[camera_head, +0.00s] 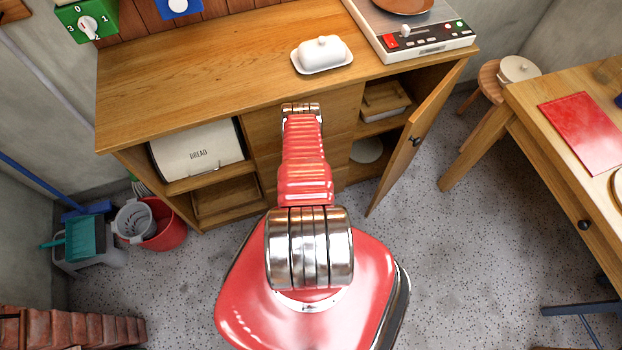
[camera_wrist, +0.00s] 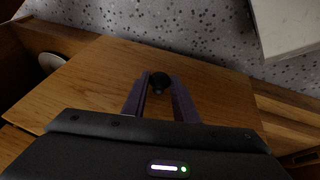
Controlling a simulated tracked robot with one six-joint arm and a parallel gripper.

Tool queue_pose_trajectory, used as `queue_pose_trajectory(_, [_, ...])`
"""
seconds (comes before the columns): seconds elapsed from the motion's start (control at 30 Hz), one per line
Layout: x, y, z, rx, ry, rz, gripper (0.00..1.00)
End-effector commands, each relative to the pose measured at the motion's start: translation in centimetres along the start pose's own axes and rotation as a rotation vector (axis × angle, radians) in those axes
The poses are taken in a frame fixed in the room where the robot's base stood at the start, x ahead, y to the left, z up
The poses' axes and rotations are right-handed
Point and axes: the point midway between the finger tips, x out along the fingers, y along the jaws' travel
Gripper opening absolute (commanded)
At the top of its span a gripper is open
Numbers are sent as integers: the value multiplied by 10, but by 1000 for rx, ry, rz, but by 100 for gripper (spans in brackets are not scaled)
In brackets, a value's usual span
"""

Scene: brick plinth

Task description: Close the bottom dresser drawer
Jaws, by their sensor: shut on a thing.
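The wooden dresser (camera_head: 200,75) stands ahead. Its middle column of drawer fronts (camera_head: 263,140) is largely hidden behind my red arm, so I cannot tell how far the bottom drawer is out. In the head view, the end of my arm reaches the dresser front, and my gripper's fingertips are hidden there. In the wrist view, my gripper (camera_wrist: 160,92) has its two fingers on either side of a dark round knob (camera_wrist: 160,80) and is shut on it. The knob sits on a plain wooden panel (camera_wrist: 95,80), with speckled floor beyond.
The dresser's right door (camera_head: 408,145) stands open, showing a pale plate (camera_head: 366,150) inside. A bread bin (camera_head: 197,150) sits in the left compartment. A red bucket (camera_head: 168,232) stands at left. A wooden table (camera_head: 535,125) is at right. Speckled floor (camera_head: 450,240) between is clear.

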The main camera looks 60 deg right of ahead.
Motion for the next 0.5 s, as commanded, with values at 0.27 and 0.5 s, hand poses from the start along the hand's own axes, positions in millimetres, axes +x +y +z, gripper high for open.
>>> queue_pose_trajectory(0.27, [8, -1, -18, -2, 0, -2, 0])
queue_pose_trajectory(0.5, [8, -1, -20, -3, 5, -1, 32])
